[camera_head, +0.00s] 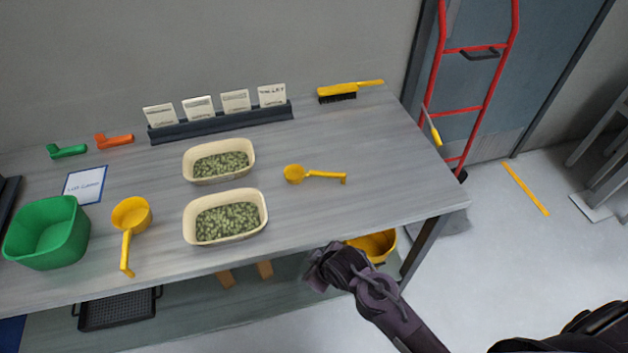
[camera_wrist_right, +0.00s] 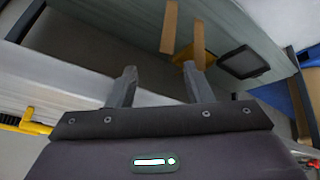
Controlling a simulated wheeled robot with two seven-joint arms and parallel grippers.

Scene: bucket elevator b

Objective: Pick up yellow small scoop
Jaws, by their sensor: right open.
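The small yellow scoop (camera_head: 294,173) lies on the grey table, right of the two cream tubs, with its handle pointing right. A larger yellow scoop (camera_head: 131,214) lies further left, its handle towards the front edge. My right gripper (camera_head: 316,267) is in front of the table's front edge, apart from the small scoop. In the right wrist view my right gripper (camera_wrist_right: 158,88) is open with nothing between its fingers. The small scoop is not visible in that view. My left gripper is not in view.
Two cream tubs (camera_head: 190,231) hold green pellets. A green bin (camera_head: 47,236) stands at the left. A card rack (camera_head: 222,122) and yellow brush (camera_head: 340,92) are at the back. A yellow bucket (camera_head: 375,246) is below the table. The table's right end (camera_head: 415,185) is clear.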

